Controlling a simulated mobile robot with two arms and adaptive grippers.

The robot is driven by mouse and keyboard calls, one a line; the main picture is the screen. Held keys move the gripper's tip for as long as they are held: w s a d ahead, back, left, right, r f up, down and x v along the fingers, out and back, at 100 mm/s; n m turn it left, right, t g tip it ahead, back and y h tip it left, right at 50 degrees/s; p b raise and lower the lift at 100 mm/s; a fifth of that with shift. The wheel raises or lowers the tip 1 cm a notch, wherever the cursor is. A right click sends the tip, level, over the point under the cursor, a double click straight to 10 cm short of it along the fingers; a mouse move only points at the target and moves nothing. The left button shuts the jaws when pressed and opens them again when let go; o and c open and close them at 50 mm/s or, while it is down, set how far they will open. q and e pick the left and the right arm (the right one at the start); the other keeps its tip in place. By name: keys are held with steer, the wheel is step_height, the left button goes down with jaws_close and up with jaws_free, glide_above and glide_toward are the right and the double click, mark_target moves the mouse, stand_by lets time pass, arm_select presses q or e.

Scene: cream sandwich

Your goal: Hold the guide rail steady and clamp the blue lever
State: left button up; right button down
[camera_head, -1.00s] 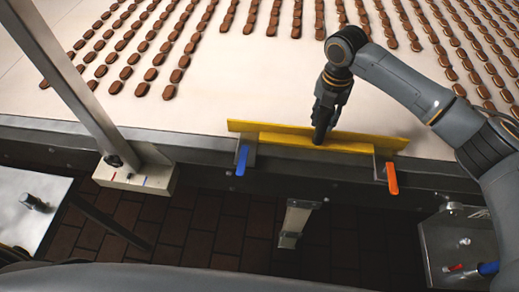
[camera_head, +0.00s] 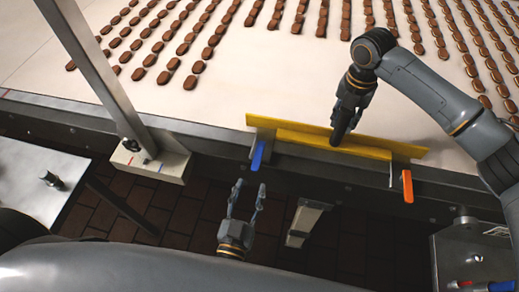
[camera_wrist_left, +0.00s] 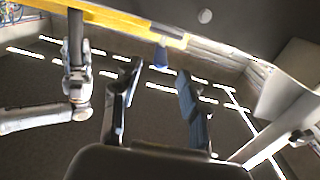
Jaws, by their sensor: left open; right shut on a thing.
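The yellow guide rail (camera_head: 400,150) stands along the near edge of the belt, and its underside shows in the left wrist view (camera_wrist_left: 112,18). My right gripper (camera_head: 340,132) is shut on the rail near its middle; it also shows in the left wrist view (camera_wrist_left: 76,50). The blue lever (camera_head: 257,156) hangs down at the rail's left end. My left gripper (camera_head: 249,187) is open and empty, below the blue lever and apart from it. In the left wrist view the lever (camera_wrist_left: 161,57) appears between the two open fingertips (camera_wrist_left: 159,72).
An orange lever (camera_head: 407,186) hangs at the rail's right end. A slanted metal post (camera_head: 95,70) rises from a pale block (camera_head: 150,163) at the left. Rows of brown biscuits (camera_head: 205,53) lie on the pale belt (camera_head: 230,95) behind the rail.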

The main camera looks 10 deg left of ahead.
mark_target(262, 142)
arm_select(q)
steer(key=shift+w+a+r, duration=0.1)
steer(key=shift+w+r, duration=0.15)
steer(key=shift+r, duration=0.2)
steer(key=w, duration=1.1)
steer(key=shift+w, duration=0.3)
jaws_close()
